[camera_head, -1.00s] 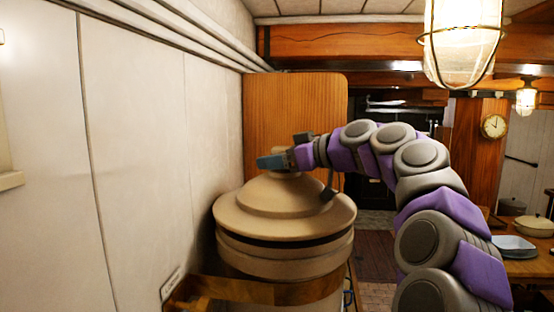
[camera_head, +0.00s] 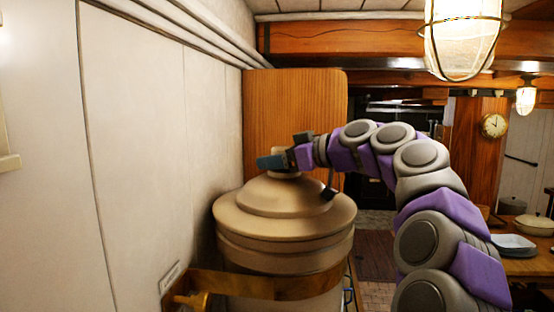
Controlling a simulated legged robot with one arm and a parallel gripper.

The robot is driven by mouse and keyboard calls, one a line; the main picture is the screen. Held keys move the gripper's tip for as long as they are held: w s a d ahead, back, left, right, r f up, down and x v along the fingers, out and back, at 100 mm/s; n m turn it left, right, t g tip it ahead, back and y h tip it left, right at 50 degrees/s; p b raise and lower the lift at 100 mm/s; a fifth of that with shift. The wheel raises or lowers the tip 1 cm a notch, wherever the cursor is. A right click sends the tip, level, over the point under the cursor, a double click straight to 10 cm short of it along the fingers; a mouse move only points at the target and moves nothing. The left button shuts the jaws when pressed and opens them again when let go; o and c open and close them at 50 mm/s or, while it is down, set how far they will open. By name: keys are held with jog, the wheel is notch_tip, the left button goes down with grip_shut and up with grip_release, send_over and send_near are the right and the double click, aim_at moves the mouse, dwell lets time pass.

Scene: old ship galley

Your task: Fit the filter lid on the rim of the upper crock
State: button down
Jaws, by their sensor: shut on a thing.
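The tan domed filter lid (camera_head: 285,208) lies level over the upper crock (camera_head: 285,250), against the left wall side of the view. Its wide brim lines up with the crock and no dark gap shows between them. I cannot tell whether it is fully seated all round. My gripper (camera_head: 280,162) is shut on the knob at the top of the lid, and the fingers hide most of the knob. My arm reaches in from the right.
A brass band (camera_head: 290,284) runs around the crock, with a brass fitting (camera_head: 186,300) at its left. A wooden panel (camera_head: 295,120) stands close behind. A caged lamp (camera_head: 463,35) hangs upper right. A table (camera_head: 530,268) with dishes is at right.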

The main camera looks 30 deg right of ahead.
dwell(0.3)
jog(key=shift+c, duration=1.5)
grip_release()
jog(key=shift+s, duration=0.1)
jog(key=shift+o, duration=1)
jog(key=shift+f, duration=0.1)
jog(key=v, duration=1.7)
jog(key=shift+d+b, duration=0.15)
jog(key=shift+b, duration=0.25)
